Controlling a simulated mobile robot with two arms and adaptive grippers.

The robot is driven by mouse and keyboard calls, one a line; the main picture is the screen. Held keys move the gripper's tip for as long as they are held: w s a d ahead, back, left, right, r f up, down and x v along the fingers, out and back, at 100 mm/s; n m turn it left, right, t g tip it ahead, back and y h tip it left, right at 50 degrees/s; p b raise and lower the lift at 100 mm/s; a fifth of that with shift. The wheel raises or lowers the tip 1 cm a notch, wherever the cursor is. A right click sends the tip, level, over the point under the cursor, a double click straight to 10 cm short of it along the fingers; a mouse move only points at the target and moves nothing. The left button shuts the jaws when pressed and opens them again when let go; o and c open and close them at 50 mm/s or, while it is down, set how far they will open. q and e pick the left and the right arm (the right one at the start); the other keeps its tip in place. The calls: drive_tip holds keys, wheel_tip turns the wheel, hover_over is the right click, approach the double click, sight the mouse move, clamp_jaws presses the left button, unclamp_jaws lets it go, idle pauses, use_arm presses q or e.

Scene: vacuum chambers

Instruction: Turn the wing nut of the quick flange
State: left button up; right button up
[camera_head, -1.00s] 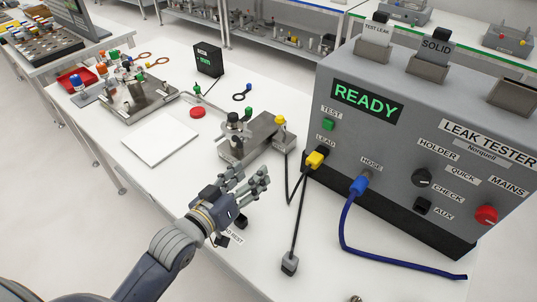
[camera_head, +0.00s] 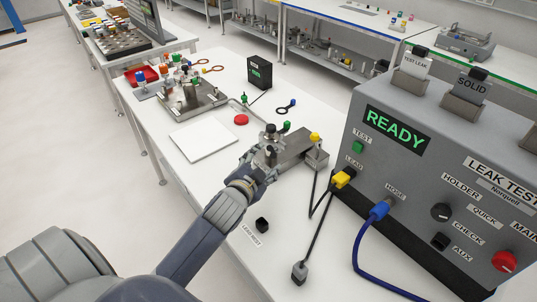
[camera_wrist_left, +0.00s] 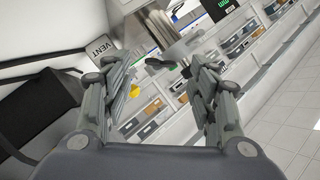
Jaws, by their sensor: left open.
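A metal fixture block (camera_head: 297,146) stands on the white bench, with an upright metal fitting (camera_head: 271,136) with a dark top at its left end. The quick flange seems to be at this fitting; its wing nut is too small to make out. My left gripper (camera_head: 260,160) is at the near side of the fitting and partly hides it. Whether they touch cannot be told. In the left wrist view, my left gripper (camera_wrist_left: 165,88) has its fingers spread with nothing held between them. A small dark part (camera_wrist_left: 160,63) shows beyond the fingers. My right gripper is not in view.
The grey leak tester (camera_head: 440,170) reads READY at the right, with a yellow-plugged cable (camera_head: 343,178) and blue hose (camera_head: 362,245). A black cap (camera_head: 262,225) lies nearer.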

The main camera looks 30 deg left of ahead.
sight(273, 151)
use_arm(q)
drive_tip(key=x, duration=0.4)
drive_tip(key=shift+w, duration=0.1)
drive_tip(key=c, duration=1)
